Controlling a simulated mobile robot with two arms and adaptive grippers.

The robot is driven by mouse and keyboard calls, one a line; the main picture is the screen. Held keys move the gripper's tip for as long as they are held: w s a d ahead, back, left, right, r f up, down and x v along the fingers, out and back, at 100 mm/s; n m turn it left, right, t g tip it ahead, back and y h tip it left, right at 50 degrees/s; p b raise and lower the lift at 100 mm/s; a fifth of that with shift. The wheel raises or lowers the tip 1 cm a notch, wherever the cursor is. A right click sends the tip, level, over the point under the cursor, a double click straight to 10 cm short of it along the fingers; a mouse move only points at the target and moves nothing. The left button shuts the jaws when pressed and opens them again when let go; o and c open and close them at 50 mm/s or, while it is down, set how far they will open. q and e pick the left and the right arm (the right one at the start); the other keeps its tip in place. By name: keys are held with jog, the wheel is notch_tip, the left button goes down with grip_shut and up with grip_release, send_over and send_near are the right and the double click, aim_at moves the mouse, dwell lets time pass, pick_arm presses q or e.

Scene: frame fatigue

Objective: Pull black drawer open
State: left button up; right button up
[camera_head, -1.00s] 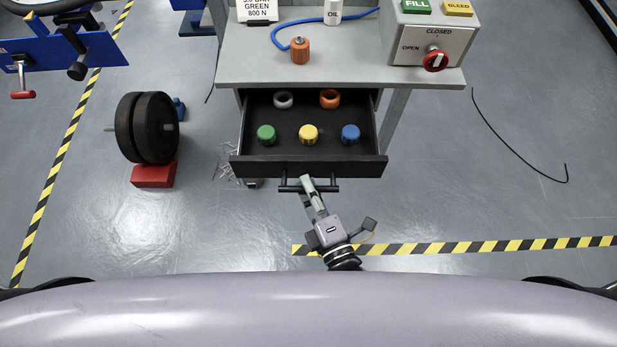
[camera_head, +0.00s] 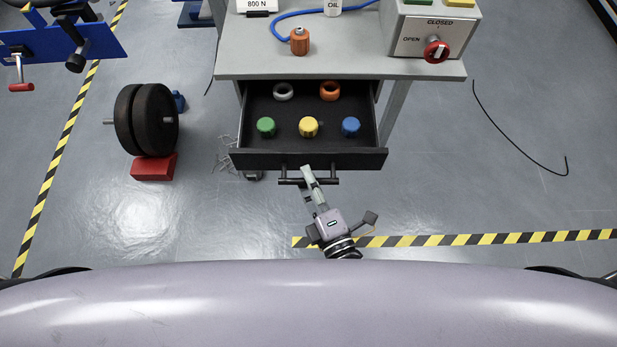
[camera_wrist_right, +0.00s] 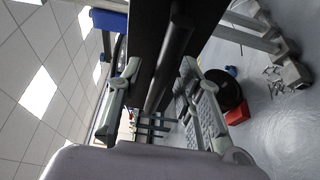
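The black drawer (camera_head: 312,160) under the grey bench stands pulled out, with its inside showing in the head view. Its black bar handle (camera_head: 325,181) runs along the front; the handle also shows in the right wrist view (camera_wrist_right: 170,62). Whether a finger touches the bar I cannot tell. My left gripper is in neither current view.
Several coloured knobs and rings lie in the drawer, among them a yellow knob (camera_head: 308,127). The grey bench (camera_head: 345,68) carries a control box (camera_head: 425,38). Black weight plates (camera_head: 150,120) on a red block (camera_head: 154,167) stand left. The floor right of the drawer is mostly clear.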

jog(key=v, duration=1.1)
jog(key=shift+s, duration=0.35)
jog(key=shift+d+f, duration=0.1)
jog(key=s+d+f+m+g+h, duration=0.1)
jog(key=d+f+m+g, duration=0.15)
jog(key=f, duration=0.65)
jog(key=s+d+f+m+g+h, duration=0.15)
jog(key=f+m, duration=0.25)
jog(key=f, duration=0.5)
jog(key=s+d+f+m+g+h, duration=0.1)
jog(key=s+d+f+m+g, duration=0.15)
jog(key=f, duration=0.65)
jog(key=s+d+f+m+g+h, duration=0.3)
jog(key=s+d+f+m+g, duration=0.6)
jog(key=f, duration=0.7)
jog(key=s+d+m, duration=0.2)
jog(key=s+d, duration=0.1)
jog(key=s, duration=0.1)
jog(key=shift+d, duration=0.2)
jog(key=shift+w+h, duration=0.1)
jog(key=shift+h, duration=0.15)
dwell(1.3)
